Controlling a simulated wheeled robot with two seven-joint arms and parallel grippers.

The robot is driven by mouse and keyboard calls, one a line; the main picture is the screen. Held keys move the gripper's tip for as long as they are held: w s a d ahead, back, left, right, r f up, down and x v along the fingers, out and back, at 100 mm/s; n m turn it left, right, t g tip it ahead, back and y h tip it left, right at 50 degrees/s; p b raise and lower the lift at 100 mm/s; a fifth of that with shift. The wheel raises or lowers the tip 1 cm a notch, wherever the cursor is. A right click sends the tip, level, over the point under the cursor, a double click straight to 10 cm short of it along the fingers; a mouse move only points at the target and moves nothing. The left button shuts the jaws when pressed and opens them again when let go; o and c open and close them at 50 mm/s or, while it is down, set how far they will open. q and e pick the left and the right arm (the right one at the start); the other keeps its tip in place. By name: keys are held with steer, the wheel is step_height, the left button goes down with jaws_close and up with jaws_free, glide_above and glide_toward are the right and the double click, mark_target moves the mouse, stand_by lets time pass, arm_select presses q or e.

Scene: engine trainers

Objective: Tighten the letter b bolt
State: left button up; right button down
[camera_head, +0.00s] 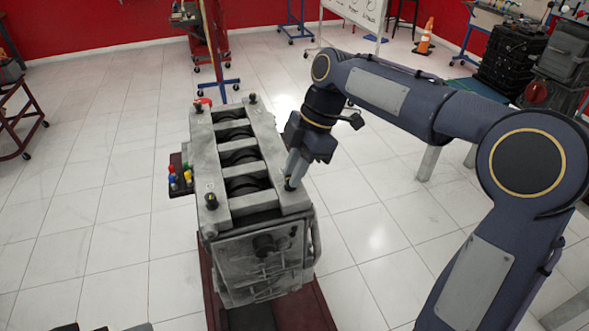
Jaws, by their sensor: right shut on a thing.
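A grey engine block (222,222) stands in the middle of the view. Dark bolts stand on its top at the far left corner (199,107), the far right corner (253,98) and the near left corner (211,201). My right gripper (290,182) points down at the near right corner of the block top and is shut on a dark bolt (289,186) there, mostly hidden by the fingers. No letter can be read beside any bolt, so I cannot tell which is b. My left gripper does not show clearly.
A dark side tray (178,187) with small coloured pieces is at the block's left. The block stands on a dark red base (300,312). Clear tiled floor surrounds it. An orange cone (425,37), a white board and carts stand farther back.

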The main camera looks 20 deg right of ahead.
steer(key=m+b, duration=0.1)
steer(key=m, duration=0.1)
steer(key=m+t+b, duration=0.1)
steer(key=m, duration=0.1)
steer(key=shift+s+t, duration=0.2)
steer(key=shift+t, duration=0.1)
steer(key=m+t, duration=0.1)
steer(key=m, duration=0.1)
steer(key=m+b, duration=0.1)
steer(key=m, duration=0.1)
steer(key=shift+s+a+t+h, duration=0.1)
steer(key=shift+s+t+h, duration=0.05)
steer(key=shift+t+h, duration=0.25)
steer(key=m, duration=0.3)
steer(key=m+t+h, duration=0.1)
steer(key=m, duration=0.1)
steer(key=shift+s+a+m+h, duration=0.2)
steer(key=shift+m+h, duration=0.1)
steer(key=shift+m, duration=0.1)
steer(key=m+h, duration=0.1)
steer(key=m, duration=0.1)
steer(key=m+t+h, duration=0.1)
steer(key=m, duration=0.2)
steer(key=shift+a+b, duration=0.2)
steer(key=shift+b, duration=0.2)
steer(key=shift+m, duration=0.4)
steer(key=c, duration=1.3)
jaws_free()
steer(key=shift+c, duration=0.2)
